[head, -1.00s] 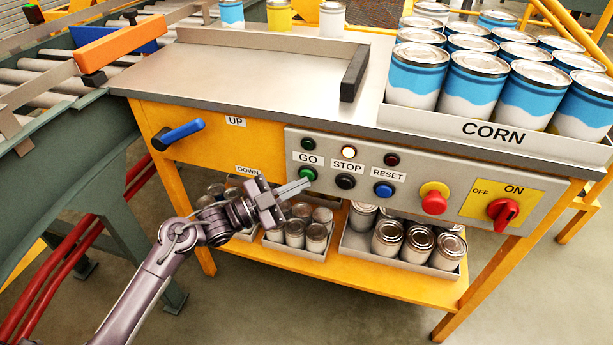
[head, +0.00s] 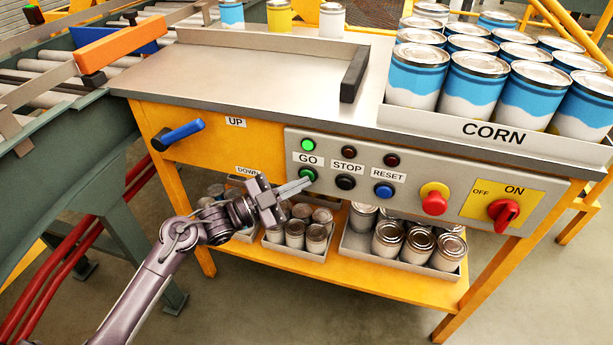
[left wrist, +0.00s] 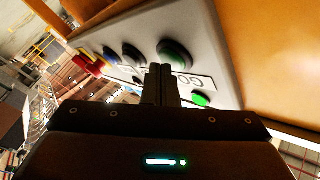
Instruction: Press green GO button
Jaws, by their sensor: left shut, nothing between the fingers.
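The green GO button (head: 308,174) sits on the grey control panel (head: 400,165), below the GO label. The small lamp (head: 308,145) above that label glows green. My left gripper (head: 304,184) is shut and empty, its fingertips at the lower left edge of the GO button. In the left wrist view the closed fingers (left wrist: 162,85) point at the panel beside the GO button (left wrist: 175,55), and the lit green lamp (left wrist: 201,99) shows to their right. I cannot tell whether the fingertips touch the button. My right gripper is not in view.
A black STOP button (head: 345,182), a blue RESET button (head: 384,190), a red stop knob (head: 434,199) and a red rotary switch (head: 503,214) at ON share the panel. A blue-handled lever (head: 181,133) is to the left. Cans stand on the shelf (head: 350,278) below.

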